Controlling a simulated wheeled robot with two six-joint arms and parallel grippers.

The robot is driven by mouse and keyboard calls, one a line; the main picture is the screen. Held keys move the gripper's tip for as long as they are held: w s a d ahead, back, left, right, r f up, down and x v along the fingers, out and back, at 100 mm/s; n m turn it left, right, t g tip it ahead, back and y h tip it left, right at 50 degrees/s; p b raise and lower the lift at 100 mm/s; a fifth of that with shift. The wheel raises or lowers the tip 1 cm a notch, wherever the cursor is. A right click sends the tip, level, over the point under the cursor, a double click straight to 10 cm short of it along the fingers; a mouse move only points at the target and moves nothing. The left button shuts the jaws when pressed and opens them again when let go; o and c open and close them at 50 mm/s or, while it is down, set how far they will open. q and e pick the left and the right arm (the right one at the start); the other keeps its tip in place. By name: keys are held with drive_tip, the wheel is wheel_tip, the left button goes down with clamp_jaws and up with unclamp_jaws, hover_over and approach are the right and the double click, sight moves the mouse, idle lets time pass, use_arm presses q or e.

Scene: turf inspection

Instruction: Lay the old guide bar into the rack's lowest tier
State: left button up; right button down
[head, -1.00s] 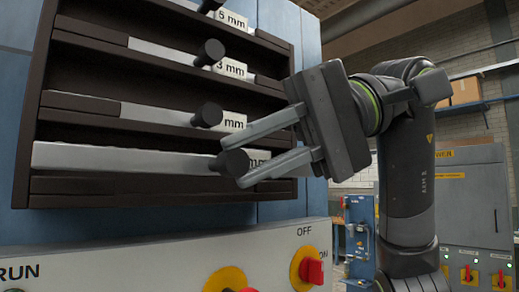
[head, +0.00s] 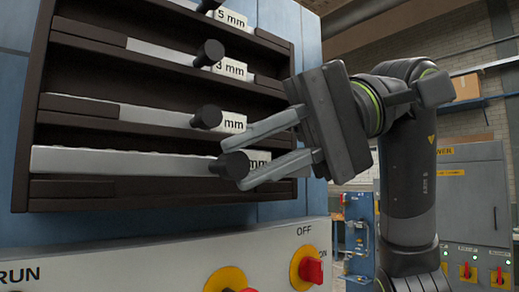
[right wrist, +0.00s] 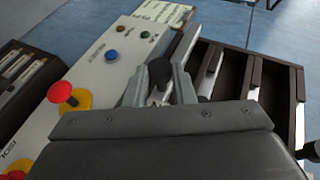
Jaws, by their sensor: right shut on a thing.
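The guide bar (head: 120,162) is a long light-grey bar with a black knob (head: 236,164) at its right end. It lies level at the rack's lowest tier, above a dark front lip (head: 72,188). I cannot tell whether it rests on the tier. My right gripper (head: 232,165) comes from the right and is shut on the knob. In the right wrist view the knob (right wrist: 160,72) sits between the fingers. The dark rack (head: 40,110) also shows in the right wrist view (right wrist: 255,75). My left gripper is out of view.
Other bars with black knobs (head: 207,117) and millimetre labels (head: 232,122) fill the tiers above. A pale control panel (head: 150,262) with red switches (head: 311,271) lies just below the rack. A grey cabinet (head: 470,200) stands at the right.

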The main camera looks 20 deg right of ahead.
drive_tip(key=shift+w+a+r, duration=0.1)
drive_tip(key=shift+w, duration=0.15)
idle(0.3)
drive_tip(key=shift+w+a+p, duration=0.2)
drive_tip(key=shift+w+p, duration=0.4)
drive_tip(key=shift+w+a, duration=0.1)
drive_tip(key=shift+w, duration=0.1)
drive_tip(key=shift+w+a+p, duration=0.2)
drive_tip(key=shift+w+p, duration=0.25)
drive_tip(key=shift+w, duration=0.15)
drive_tip(key=shift+w+a+p, duration=0.2)
drive_tip(key=shift+w+p, duration=0.2)
drive_tip(key=shift+w, duration=0.2)
drive_tip(key=shift+w, duration=0.1)
drive_tip(key=shift+f+b, duration=0.7)
drive_tip(key=shift+f, duration=0.45)
drive_tip(key=c, duration=1.1)
unclamp_jaws()
drive_tip(key=shift+c, duration=0.2)
